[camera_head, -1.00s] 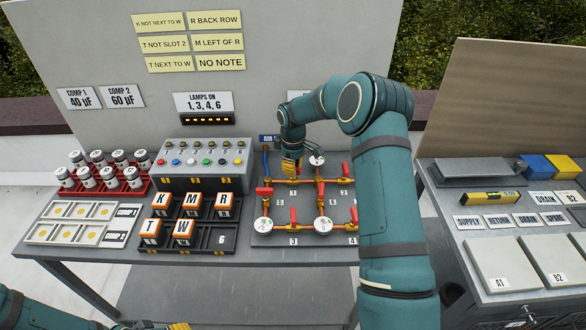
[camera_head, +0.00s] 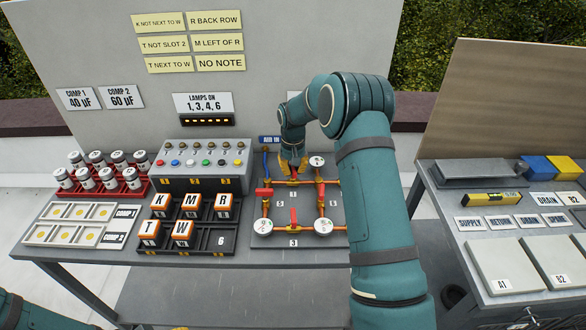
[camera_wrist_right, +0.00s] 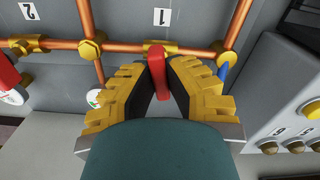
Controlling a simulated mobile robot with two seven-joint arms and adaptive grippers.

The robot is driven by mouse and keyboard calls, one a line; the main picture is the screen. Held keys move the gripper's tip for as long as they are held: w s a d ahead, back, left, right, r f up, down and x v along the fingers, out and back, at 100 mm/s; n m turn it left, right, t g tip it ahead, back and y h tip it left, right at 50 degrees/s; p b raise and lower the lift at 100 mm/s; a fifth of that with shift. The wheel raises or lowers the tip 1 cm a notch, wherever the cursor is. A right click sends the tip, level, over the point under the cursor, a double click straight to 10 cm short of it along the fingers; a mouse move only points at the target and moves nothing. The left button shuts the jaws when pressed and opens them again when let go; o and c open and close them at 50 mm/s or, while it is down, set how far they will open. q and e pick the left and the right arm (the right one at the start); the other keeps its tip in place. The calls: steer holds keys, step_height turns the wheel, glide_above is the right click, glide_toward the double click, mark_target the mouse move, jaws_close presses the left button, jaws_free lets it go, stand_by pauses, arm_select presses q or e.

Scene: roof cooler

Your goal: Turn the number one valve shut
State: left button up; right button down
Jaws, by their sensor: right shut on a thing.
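The number one valve's red handle (camera_wrist_right: 157,70) shows in the right wrist view on a copper pipe just below the label 1 (camera_wrist_right: 162,17). It stands across the pipe in that view. My right gripper (camera_wrist_right: 158,88) has its yellow-and-black fingers on both sides of the handle and is shut on it. Only a sliver of my left gripper (camera_head: 181,328) shows at the bottom edge.
Other red handles, such as the one above label 3 (camera_head: 293,217), and white gauges (camera_head: 264,227) are close by. The lamp box (camera_head: 204,166) and lettered block tray (camera_head: 217,250) stand left of the panel. My right arm hides the panel's right side.

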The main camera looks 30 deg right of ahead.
mark_target(293, 168)
steer(key=shift+f+m, duration=0.1)
steer(key=shift+m, duration=0.7)
steer(key=c, duration=1)
jaws_free()
step_height(293, 168, up, 12)
steer(key=shift+r, duration=0.1)
